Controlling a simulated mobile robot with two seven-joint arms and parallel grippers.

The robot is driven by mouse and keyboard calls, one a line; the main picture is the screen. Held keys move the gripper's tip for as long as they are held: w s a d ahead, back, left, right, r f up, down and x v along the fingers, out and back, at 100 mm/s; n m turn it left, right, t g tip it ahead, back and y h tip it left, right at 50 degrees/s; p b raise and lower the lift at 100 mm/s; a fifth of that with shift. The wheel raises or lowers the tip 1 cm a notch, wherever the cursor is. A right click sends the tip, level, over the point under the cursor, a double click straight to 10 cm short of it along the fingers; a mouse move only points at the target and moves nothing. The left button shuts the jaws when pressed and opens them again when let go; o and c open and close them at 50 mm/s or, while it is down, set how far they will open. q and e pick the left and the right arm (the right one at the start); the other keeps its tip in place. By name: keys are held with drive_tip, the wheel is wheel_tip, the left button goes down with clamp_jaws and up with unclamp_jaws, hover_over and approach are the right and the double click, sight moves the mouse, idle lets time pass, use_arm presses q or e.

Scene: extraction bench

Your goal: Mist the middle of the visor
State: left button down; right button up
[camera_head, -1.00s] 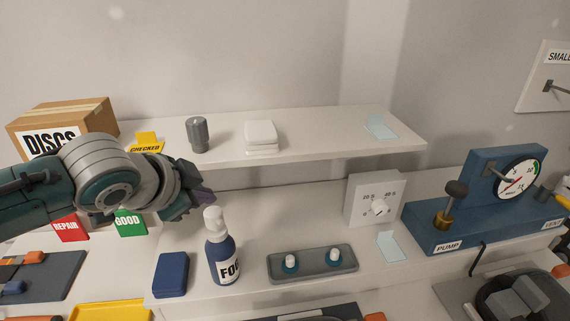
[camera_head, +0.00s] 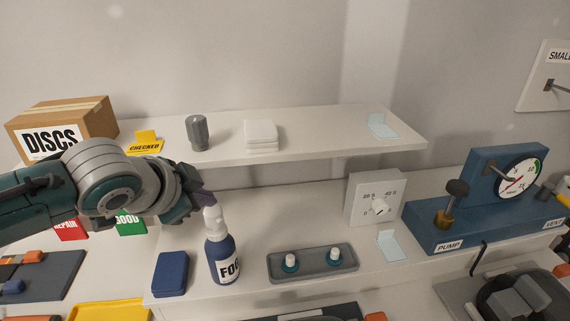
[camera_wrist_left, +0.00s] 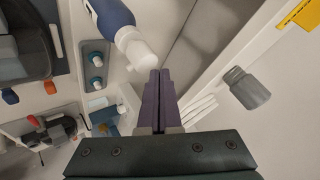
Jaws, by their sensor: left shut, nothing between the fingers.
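A dark blue spray bottle (camera_head: 222,257) with a white head and a label that reads in part "FO" stands upright on the bench. Its white head also shows in the left wrist view (camera_wrist_left: 138,52). My left gripper (camera_head: 208,200) is shut and empty, with its purple fingers close to the top of the bottle. In the left wrist view the closed fingertips (camera_wrist_left: 158,73) are just beside the white head; I cannot tell whether they touch it. I cannot make out a visor for certain. My right gripper is not in view.
A shelf (camera_head: 330,150) runs behind the bottle, with a grey cylinder (camera_head: 197,133) and white folded cloths (camera_head: 261,136). A grey tray (camera_head: 318,267) with two knobs lies right of the bottle, a blue block (camera_head: 171,275) left. A blue pump unit (camera_head: 440,238) stands farther right.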

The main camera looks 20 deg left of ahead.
sight(207, 214)
use_arm(q)
drive_tip(key=shift+f+b, duration=0.45)
drive_tip(key=shift+f, duration=0.15)
idle(0.6)
drive_tip(key=shift+r, duration=0.1)
drive_tip(key=shift+r+p, duration=0.95)
drive_tip(key=shift+p, duration=0.25)
drive_tip(key=shift+r, duration=0.1)
wheel_tip(207, 214, up, 6)
drive_tip(key=p, duration=0.6)
idle(1.8)
